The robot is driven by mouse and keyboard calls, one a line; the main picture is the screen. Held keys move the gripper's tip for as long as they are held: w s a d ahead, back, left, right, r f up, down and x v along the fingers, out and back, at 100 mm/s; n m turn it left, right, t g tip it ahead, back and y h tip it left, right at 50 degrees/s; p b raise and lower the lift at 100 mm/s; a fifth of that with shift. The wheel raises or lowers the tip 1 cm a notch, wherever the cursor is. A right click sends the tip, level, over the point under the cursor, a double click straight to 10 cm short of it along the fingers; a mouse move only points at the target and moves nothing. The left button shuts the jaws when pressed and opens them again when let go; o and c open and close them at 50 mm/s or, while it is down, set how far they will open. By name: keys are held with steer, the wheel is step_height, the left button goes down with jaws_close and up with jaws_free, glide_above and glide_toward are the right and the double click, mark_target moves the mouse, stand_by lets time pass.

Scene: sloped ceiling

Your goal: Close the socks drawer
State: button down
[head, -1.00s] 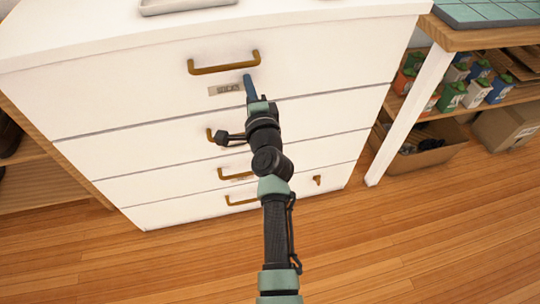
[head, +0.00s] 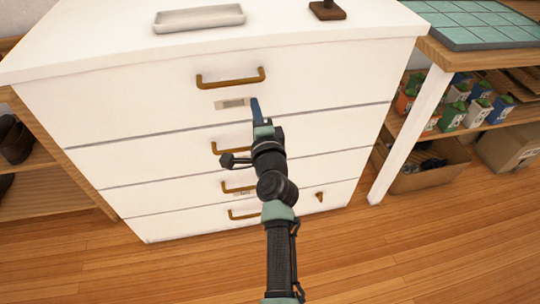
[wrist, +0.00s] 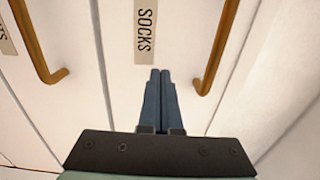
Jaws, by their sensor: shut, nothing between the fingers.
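The white dresser's top drawer has a bronze bar handle (head: 231,78) and a small label (head: 233,103) below it. In the wrist view a label reading SOCKS (wrist: 146,28) lies beyond and slightly left of my fingertips, with the handle (wrist: 218,50) to the right. My gripper (head: 254,101) is shut and empty, its blue fingers pointing at the dresser front just right of the label in the head view. It also shows in the wrist view (wrist: 160,72). The drawer front looks near flush; I cannot tell whether a small gap remains or whether the fingertips touch it.
Lower drawers have similar handles (head: 240,187). A grey tray (head: 199,20) and a dark stand (head: 327,11) sit on the dresser. At right are a wooden table (head: 440,55), a shelf of small cartons (head: 480,110) and a cardboard box (head: 425,175). Wooden floor (head: 390,260) in front is free.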

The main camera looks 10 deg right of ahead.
steer(key=s+p, duration=0.2)
steer(key=s, duration=0.9)
steer(key=s+a+r+n+t+y, duration=0.1)
steer(key=a+r+n+t, duration=0.15)
steer(key=r+n, duration=0.75)
steer(key=a+r+n+t+y, duration=0.15)
steer(key=a+r, duration=0.25)
steer(key=r, duration=1.4)
steer(key=s+a+r+n+t+h+p, duration=0.1)
steer(key=s+r+n+t, duration=0.2)
steer(key=s+r, duration=0.7)
steer(key=s+a+r+n+t+h, duration=0.1)
steer(key=s+r+n+t+h, duration=0.2)
steer(key=s+r, duration=0.7)
steer(key=w+r+p, duration=0.2)
steer(key=r+p, duration=1.2)
steer(key=r, duration=0.1)
steer(key=w+r+y+p, duration=0.1)
steer(key=r+p, duration=1.3)
steer(key=r, duration=0.1)
steer(key=shift+w+g, duration=0.3)
steer(key=shift+w, duration=0.05)
steer(key=shift+d+n+y, duration=0.1)
steer(key=shift+n+y, duration=0.15)
